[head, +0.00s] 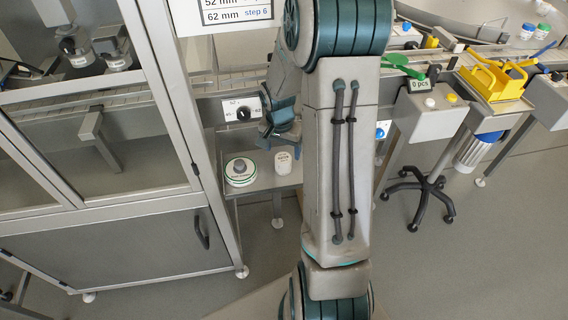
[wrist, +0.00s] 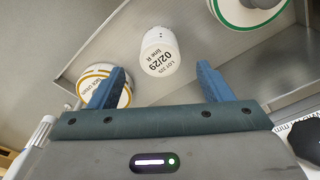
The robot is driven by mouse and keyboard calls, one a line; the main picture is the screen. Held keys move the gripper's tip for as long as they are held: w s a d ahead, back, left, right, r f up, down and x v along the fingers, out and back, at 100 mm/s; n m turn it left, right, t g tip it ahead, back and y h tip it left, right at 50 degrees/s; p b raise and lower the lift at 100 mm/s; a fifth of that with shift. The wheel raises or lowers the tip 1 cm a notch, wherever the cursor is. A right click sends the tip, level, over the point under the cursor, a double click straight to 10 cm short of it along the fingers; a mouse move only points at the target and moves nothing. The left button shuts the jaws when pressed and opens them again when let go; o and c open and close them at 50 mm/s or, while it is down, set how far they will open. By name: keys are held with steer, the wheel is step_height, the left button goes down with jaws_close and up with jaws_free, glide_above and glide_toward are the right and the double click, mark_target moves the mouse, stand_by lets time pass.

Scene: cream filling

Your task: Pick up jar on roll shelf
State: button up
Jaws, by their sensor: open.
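The white jar (head: 284,162) stands on the small roll shelf (head: 265,181) beside the cabinet. In the wrist view the jar (wrist: 159,50) shows printed black text including "02/29", and it lies ahead of the gap between my fingertips. My gripper (wrist: 160,70) is open, with one blue finger on each side of the view and nothing between them. The fingers look apart from the jar. In the head view my gripper (head: 280,132) is above the shelf near the jar, partly hidden by my arm.
A green-rimmed roll (head: 240,172) sits left of the jar on the shelf. In the wrist view a yellow-rimmed roll (wrist: 101,84) is behind the left finger. A glass-doored cabinet (head: 205,225) stands close on the left. A wheeled stand (head: 428,185) is on the right.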

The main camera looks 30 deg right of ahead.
mark_target(283, 157)
steer(key=f, duration=0.5)
steer(key=shift+w+d, duration=0.2)
steer(key=c, duration=1.1)
